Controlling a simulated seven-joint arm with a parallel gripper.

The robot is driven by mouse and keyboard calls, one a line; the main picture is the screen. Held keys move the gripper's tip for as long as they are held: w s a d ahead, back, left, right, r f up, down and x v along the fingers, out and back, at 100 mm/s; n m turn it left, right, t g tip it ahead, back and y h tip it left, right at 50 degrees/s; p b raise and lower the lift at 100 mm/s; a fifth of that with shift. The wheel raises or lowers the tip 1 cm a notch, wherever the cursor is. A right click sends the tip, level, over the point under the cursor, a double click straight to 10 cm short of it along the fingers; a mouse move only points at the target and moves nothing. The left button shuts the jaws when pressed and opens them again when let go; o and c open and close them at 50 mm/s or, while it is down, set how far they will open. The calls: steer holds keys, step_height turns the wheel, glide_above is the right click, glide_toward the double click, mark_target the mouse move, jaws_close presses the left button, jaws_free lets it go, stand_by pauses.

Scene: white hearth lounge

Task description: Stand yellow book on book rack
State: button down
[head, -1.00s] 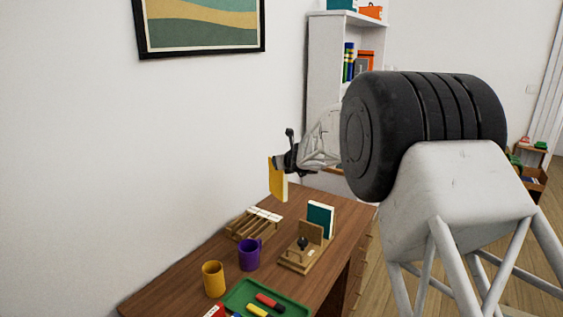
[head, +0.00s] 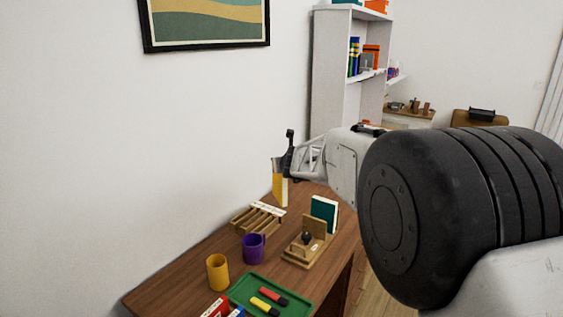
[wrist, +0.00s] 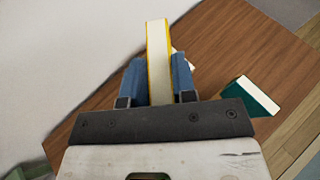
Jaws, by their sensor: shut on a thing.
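My gripper (head: 284,164) is shut on the yellow book (head: 280,190) and holds it upright above the back of the desk. In the wrist view the book (wrist: 158,62) stands edge-on between the two blue fingers (wrist: 158,88), its pale page edge facing the camera. A low slatted wooden rack (head: 258,218) with white-topped bars lies on the desk, below and left of the book in the head view. A wooden stand (head: 300,256) with a teal book (head: 324,213) at its back is to the right. In the wrist view the rack is mostly hidden.
A purple mug (head: 253,248), a yellow mug (head: 217,272) and a green tray (head: 240,293) with markers stand nearer on the wooden desk (head: 180,275). The wall (head: 120,170) runs close along the desk's left side. A white shelf (head: 333,85) is behind.

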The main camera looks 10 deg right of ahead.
steer(key=shift+s, duration=0.8)
steer(key=shift+s+d+f, duration=0.1)
steer(key=shift+s+d, duration=0.1)
steer(key=shift+d, duration=0.1)
steer(key=d+f+n+g+y, duration=0.1)
steer(key=d+n+g+y, duration=0.1)
steer(key=d, duration=0.5)
steer(key=d+f+n+g+y, duration=0.1)
steer(key=d+f+n+y, duration=0.1)
steer(key=d+n+y, duration=0.3)
steer(key=shift+w+d+f+g+y, duration=0.15)
steer(key=shift+d+f+g+y, duration=0.2)
steer(key=shift+d, duration=1.35)
